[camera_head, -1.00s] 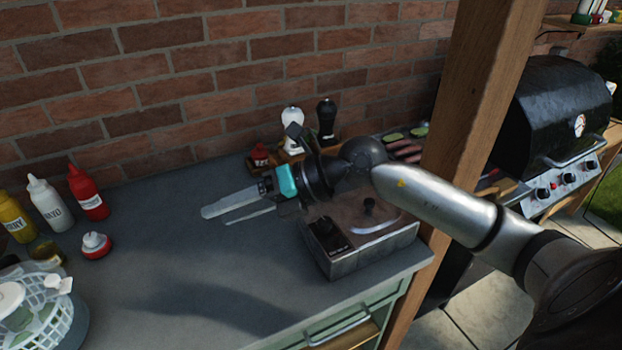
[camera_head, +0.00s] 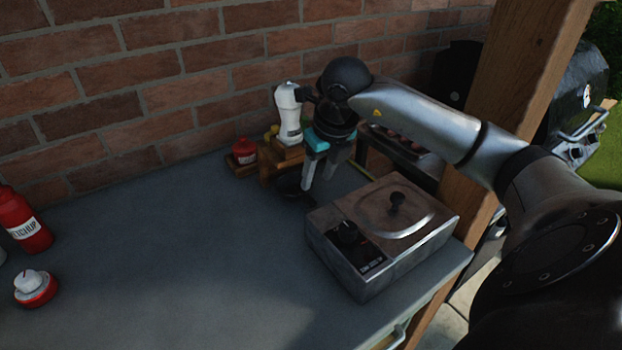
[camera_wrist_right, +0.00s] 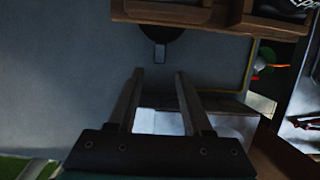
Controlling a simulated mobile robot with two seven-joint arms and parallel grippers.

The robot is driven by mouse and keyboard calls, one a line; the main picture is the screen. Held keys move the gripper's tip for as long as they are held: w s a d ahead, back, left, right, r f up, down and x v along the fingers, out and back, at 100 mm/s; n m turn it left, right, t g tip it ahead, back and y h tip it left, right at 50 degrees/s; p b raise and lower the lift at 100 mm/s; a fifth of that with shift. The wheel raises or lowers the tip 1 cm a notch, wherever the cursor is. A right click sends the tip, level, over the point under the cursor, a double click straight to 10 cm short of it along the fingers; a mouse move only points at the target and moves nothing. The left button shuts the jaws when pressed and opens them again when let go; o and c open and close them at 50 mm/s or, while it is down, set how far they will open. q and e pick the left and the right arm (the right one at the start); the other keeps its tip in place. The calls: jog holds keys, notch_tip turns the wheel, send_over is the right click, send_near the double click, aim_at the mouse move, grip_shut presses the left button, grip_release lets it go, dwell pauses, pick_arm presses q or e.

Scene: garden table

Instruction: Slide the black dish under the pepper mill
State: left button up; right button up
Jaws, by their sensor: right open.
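The black dish (camera_head: 290,187) sits on the worktop at the front of a small wooden stand (camera_head: 268,172). In the right wrist view the dish (camera_wrist_right: 150,36) shows as a dark rounded shape with a short grey tab, partly covered by the stand (camera_wrist_right: 168,12). A white mill (camera_head: 288,115) stands on the wood. The black mill is hidden behind my right arm. My right gripper (camera_head: 317,186) is open and empty, pointing down just right of the dish. In the wrist view its fingertips (camera_wrist_right: 160,72) are apart, short of the tab. My left gripper is not in view.
A metal cooker box (camera_head: 375,235) stands close in front and right of the gripper. A ketchup bottle (camera_head: 24,222) and a red-and-white pot (camera_head: 35,287) are far left. The middle worktop is clear.

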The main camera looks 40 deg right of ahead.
aim_at(311, 201)
jog(key=shift+b+x, duration=1.95)
jog(key=shift+x, duration=1.1)
jog(key=shift+f, duration=0.35)
jog(key=shift+w+f+b, duration=0.25)
jog(key=shift+f+b, duration=0.45)
jog(key=shift+f, duration=0.25)
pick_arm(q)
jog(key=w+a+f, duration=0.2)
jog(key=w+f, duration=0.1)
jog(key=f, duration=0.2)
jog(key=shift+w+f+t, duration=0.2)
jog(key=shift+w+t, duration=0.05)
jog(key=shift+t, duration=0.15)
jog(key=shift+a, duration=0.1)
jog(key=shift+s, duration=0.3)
pick_arm(e)
grip_shut()
